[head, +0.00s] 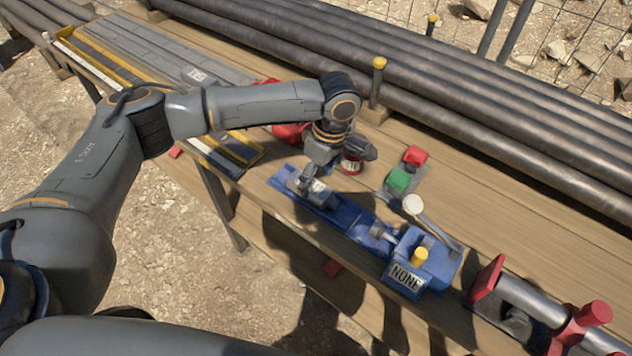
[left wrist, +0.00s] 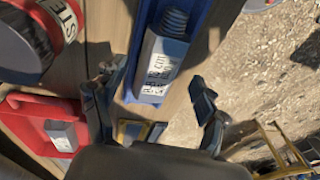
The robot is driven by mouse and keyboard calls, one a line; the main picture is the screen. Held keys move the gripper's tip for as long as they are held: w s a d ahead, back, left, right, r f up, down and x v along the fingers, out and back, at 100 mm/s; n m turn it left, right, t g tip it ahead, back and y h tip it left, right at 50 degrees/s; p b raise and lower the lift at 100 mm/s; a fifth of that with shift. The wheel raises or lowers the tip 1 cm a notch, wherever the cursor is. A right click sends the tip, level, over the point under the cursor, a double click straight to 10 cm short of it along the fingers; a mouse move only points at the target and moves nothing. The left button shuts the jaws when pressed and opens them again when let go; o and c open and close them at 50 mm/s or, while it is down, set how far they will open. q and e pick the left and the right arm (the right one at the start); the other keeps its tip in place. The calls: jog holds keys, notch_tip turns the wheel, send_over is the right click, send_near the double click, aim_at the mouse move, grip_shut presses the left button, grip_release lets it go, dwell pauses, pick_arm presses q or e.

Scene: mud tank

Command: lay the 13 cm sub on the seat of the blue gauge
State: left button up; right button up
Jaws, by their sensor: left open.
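The blue gauge (head: 340,217) lies along the bench in the head view, with a box marked NONE (head: 405,279) at its right end. A grey sub (head: 312,187) with a white label lies at the gauge's left part. In the left wrist view the sub (left wrist: 160,62) shows a threaded end and a label in cm whose number I cannot read surely; it lies along the blue channel (left wrist: 207,38). My left gripper (left wrist: 155,80) is open, with a finger on either side of the sub's near end and a visible gap at the right. My right gripper is out of view.
Green (head: 398,179) and red buttons sit behind the gauge. A red-ended pipe fixture (head: 535,302) is at the right. Long pipes (head: 440,100) line the back.

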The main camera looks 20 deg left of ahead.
aim_at(325, 185)
pick_arm(q)
notch_tip(325, 185, up, 10)
jog(key=d, duration=0.1)
jog(key=shift+w+d+r, duration=0.25)
jog(key=shift+w+d, duration=0.05)
jog(key=shift+d, duration=0.05)
